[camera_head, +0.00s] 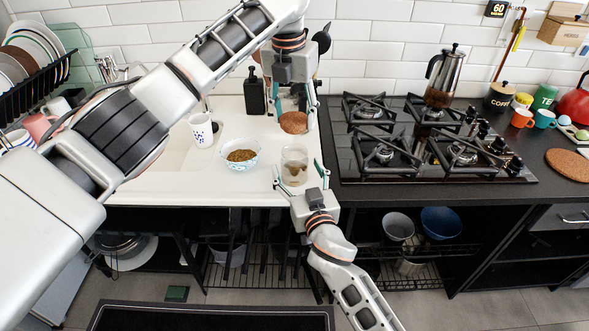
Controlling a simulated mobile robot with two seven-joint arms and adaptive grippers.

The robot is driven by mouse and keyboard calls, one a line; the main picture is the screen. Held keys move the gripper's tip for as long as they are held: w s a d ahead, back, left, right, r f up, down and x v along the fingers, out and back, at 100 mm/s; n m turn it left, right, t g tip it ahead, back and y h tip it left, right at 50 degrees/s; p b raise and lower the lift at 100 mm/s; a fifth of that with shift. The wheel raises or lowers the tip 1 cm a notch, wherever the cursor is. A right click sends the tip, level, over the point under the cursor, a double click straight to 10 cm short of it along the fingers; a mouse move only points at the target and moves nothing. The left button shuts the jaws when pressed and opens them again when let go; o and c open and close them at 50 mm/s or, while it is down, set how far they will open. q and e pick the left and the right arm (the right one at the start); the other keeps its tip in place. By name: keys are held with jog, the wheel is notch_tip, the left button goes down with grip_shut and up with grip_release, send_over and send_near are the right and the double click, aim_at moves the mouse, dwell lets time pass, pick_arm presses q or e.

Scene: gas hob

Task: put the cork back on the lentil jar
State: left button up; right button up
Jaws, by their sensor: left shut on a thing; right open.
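The lentil jar (295,157) is clear glass with some brown lentils low inside. It stands upright with its top uncovered, on the white counter near its front edge. The brown round cork (294,123) is in my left gripper (292,115), which is shut on it beyond the jar, above it in the picture. The cork looks apart from the jar. My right gripper (299,173) comes from the front and is open, with one finger on each side of the jar. I cannot tell whether the fingers touch the glass.
A patterned bowl of lentils (242,166) and a white mug (201,130) stand left of the jar. A black soap bottle (254,92) is behind. The gas hob (420,150), with a moka pot (442,78), is on the right.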

jog(key=shift+x, duration=1.5)
jog(key=c, duration=1.7)
pick_arm(q)
jog(key=shift+f, duration=2.5)
jog(key=shift+f, duration=0.15)
jog(key=shift+f, duration=0.75)
jog(key=shift+f, duration=0.65)
jog(key=o, duration=0.9)
jog(key=shift+c, duration=0.2)
